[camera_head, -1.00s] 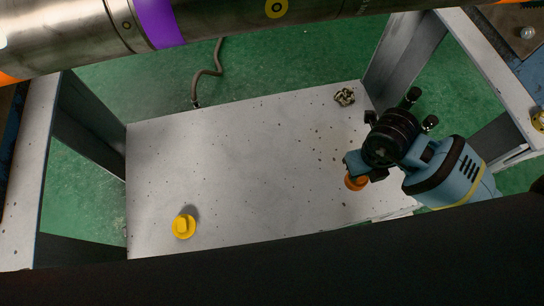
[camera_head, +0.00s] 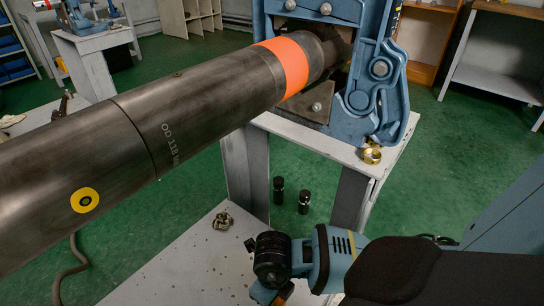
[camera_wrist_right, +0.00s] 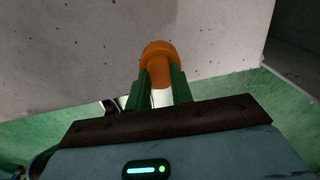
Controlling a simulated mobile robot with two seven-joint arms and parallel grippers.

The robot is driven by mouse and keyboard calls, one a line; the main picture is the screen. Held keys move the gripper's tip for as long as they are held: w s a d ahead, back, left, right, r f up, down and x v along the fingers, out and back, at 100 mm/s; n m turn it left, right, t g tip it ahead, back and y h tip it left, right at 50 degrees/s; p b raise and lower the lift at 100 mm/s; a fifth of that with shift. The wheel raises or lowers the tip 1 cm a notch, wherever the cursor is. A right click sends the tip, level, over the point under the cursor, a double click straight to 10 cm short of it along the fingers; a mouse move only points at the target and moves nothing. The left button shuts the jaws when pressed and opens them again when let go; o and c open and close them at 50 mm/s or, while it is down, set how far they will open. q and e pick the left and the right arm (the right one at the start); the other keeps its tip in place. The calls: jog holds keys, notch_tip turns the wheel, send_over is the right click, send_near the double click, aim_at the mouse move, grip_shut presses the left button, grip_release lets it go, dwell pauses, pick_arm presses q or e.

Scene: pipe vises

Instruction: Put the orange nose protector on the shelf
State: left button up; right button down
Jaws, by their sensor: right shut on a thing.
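The orange nose protector (camera_wrist_right: 158,62) is a small rounded cap between the green fingers of my right gripper (camera_wrist_right: 157,88) in the right wrist view. The gripper is shut on it. In the head view only a bit of the orange protector (camera_head: 287,289) shows at the bottom, beside my right gripper (camera_head: 268,294), over the pale speckled lower board (camera_head: 180,272) of the stand. I cannot tell the gap between protector and board. My left gripper is not in view.
A big steel pipe (camera_head: 150,130) with an orange band crosses above the board into a blue vise (camera_head: 385,75). A wooden shelf unit (camera_head: 425,72) stands at the back right. Green floor is open between.

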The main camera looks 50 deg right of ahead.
notch_tip(320, 180, down, 5)
jog(key=shift+r+b, duration=0.15)
jog(key=shift+b, duration=0.9)
jog(key=shift+f, duration=0.2)
jog(key=c, duration=1.3)
grip_release()
jog(key=shift+o, duration=0.3)
jog(key=shift+r, duration=0.1)
jog(key=r+p, duration=0.2)
jog(key=r, duration=0.3)
jog(key=r+p, duration=0.2)
jog(key=r, duration=0.3)
jog(key=shift+a+r, duration=0.2)
jog(key=shift+r, duration=0.85)
